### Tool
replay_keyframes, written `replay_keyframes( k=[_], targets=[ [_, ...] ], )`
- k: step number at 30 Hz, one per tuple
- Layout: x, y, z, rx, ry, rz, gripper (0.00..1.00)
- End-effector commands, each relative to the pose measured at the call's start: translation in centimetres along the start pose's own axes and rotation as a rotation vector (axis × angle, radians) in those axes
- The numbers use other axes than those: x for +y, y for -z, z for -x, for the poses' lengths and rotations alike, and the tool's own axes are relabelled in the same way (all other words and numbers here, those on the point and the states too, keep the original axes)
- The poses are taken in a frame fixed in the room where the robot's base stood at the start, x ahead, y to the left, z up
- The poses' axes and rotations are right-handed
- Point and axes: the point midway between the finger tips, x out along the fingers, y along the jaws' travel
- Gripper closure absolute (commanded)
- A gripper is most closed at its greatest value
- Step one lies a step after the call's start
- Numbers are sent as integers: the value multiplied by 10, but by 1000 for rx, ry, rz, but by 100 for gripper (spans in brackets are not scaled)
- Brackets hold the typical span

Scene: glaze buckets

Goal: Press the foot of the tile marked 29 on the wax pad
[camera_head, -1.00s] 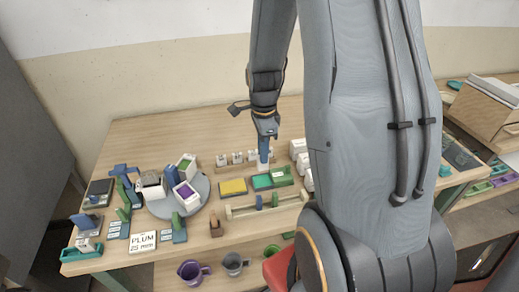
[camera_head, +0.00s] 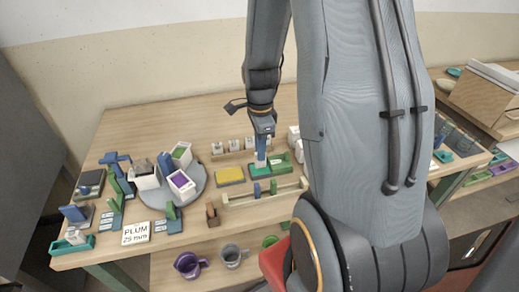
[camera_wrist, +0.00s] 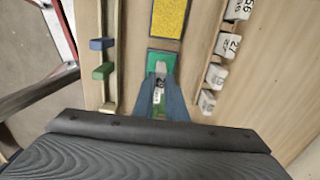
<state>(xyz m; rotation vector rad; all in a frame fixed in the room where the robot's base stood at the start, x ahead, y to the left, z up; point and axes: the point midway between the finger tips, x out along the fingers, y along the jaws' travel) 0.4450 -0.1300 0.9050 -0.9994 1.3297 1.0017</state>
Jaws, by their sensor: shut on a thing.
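My gripper (camera_head: 261,158) is shut on a pale tile that hangs below its blue fingers. In the wrist view the tile (camera_wrist: 160,75) shows between the fingers, with a dark mark too small to read surely. The tile's lower end is over the green pad (camera_wrist: 161,60), likely the wax pad. Whether its foot touches the pad cannot be told. In the head view the gripper and tile partly hide the pad.
A yellow pad (camera_head: 230,175) lies beside the green one. A wooden rack of pale marked tiles (camera_wrist: 229,44) stands near. A rail with a blue and a green slider (camera_head: 265,192) runs in front. A grey round turntable (camera_head: 158,190) with boxes is at left.

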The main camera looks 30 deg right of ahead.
Motion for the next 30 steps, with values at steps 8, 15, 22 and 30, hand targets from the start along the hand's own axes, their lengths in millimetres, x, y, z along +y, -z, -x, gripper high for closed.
replay_keyframes(
  k=[8, 15, 22, 30],
  targets=[
    [0, 0, 0, 0, 0, 0, 100],
    [0, 0, -2, 0, 0, 0, 100],
    [0, 0, -4, 0, 0, 0, 100],
    [0, 0, -7, 0, 0, 0, 100]
  ],
)
